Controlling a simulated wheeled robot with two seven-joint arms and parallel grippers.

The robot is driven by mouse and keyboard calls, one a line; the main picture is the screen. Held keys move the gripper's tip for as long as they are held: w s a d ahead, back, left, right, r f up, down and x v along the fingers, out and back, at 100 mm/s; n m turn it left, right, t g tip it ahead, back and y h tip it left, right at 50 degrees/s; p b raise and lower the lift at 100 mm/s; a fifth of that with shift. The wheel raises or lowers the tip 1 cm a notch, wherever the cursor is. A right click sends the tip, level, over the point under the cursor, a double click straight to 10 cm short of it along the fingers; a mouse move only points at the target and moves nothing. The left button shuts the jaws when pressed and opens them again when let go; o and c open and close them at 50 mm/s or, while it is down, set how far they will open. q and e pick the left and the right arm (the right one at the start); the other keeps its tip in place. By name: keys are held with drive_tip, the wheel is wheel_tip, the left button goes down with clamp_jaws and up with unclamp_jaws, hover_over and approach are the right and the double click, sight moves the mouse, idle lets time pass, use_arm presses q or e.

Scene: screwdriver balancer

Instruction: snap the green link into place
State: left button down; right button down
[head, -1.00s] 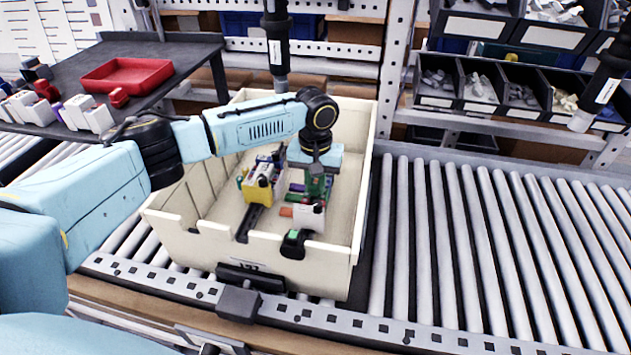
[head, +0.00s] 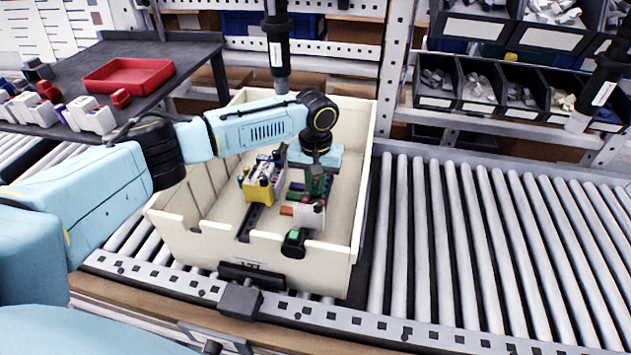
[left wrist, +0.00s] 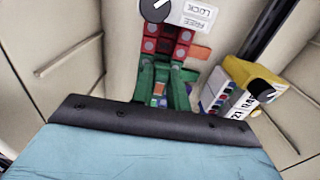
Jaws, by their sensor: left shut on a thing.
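My left gripper (head: 317,178) is inside the cream crate (head: 193,247), reaching down from above. It is shut on the green link, a green part (head: 315,186) that shows in the left wrist view as a green piece (left wrist: 165,82) with red parts just beyond it. The far end of the green piece looks close to the red parts, but I cannot tell whether they touch. A white block (head: 309,215) sits right at the red and green assembly; it also shows in the left wrist view (left wrist: 195,13). My right gripper is not in view.
A yellow and white block (head: 259,184) stands left of the gripper in the crate. The crate rests on a roller conveyor (head: 480,250). A red tray (head: 127,75) lies on a dark table at left. A tool hangs (head: 277,45) behind the crate.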

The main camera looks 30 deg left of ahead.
use_arm(q)
drive_tip(key=shift+s+f+p, duration=0.1)
drive_tip(key=shift+f+p, duration=0.25)
drive_tip(key=shift+f, duration=0.05)
